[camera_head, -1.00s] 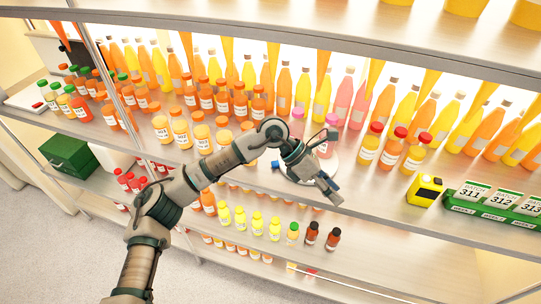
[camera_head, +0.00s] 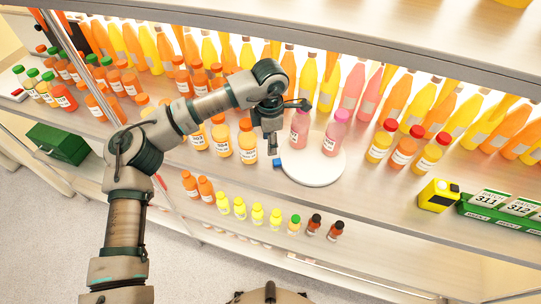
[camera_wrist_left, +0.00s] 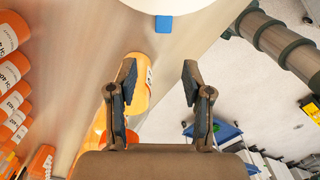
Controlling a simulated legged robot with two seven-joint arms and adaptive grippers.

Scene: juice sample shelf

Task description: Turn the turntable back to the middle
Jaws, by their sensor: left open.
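The turntable (camera_head: 318,172) is a round white disc on the middle shelf, carrying two pink-capped bottles, one at its back left (camera_head: 299,128) and one farther right (camera_head: 335,132). A small blue tab (camera_head: 278,163) sticks out from its left edge. My left gripper (camera_head: 271,148) points down just left of the disc, near the tab. In the left wrist view my open, empty gripper (camera_wrist_left: 158,82) has the blue tab (camera_wrist_left: 164,24) beyond its fingertips, apart from them. The white disc (camera_wrist_left: 160,5) is cut off at the top there. My right gripper is not in view.
Orange juice bottles (camera_head: 247,142) stand close to the left of my gripper. Red-capped bottles (camera_head: 404,147) and a yellow device (camera_head: 438,195) stand to the right. Small yellow bottles (camera_head: 257,215) line a lower shelf. Bare shelf lies right of the disc.

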